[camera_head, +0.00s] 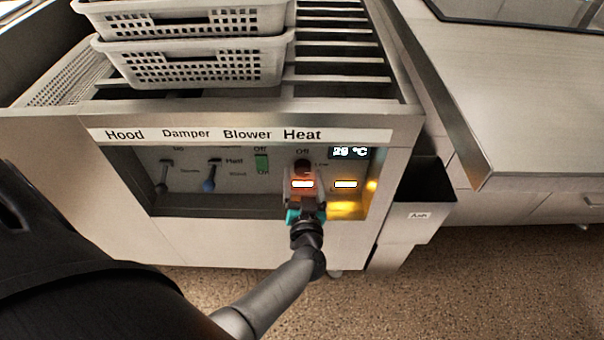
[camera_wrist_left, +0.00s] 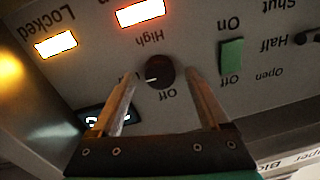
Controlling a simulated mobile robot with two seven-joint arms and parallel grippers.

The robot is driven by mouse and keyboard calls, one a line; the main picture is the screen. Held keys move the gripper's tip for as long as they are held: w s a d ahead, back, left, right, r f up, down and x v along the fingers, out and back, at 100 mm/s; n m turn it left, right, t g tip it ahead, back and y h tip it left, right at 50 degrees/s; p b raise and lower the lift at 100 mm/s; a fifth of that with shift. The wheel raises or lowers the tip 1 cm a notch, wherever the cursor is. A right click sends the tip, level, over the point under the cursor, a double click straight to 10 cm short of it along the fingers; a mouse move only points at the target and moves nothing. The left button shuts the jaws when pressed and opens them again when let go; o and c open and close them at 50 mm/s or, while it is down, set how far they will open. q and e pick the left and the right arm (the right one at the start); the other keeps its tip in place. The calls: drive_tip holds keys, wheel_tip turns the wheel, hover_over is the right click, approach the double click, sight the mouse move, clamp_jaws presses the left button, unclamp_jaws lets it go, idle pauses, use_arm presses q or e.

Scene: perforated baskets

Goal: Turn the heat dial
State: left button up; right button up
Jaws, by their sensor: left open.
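The heat dial (camera_head: 302,166) is a dark round knob under the "Heat" label on the control panel (camera_head: 230,206). In the left wrist view, the dial (camera_wrist_left: 160,72) shows a white mark pointing left in the picture, near the bottom-left of the knob. My left gripper (camera_head: 304,190) is in front of the panel just below the dial. In the wrist view, its two open fingers (camera_wrist_left: 160,76) stand on either side of the dial, with visible gaps. One finger covers part of the lettering beside the dial. My right gripper is not in view.
A display (camera_head: 349,151) reads 29 °C. White perforated baskets (camera_head: 195,63) stand on top.

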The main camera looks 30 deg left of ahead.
use_arm(q)
clamp_jaws()
idle(0.6)
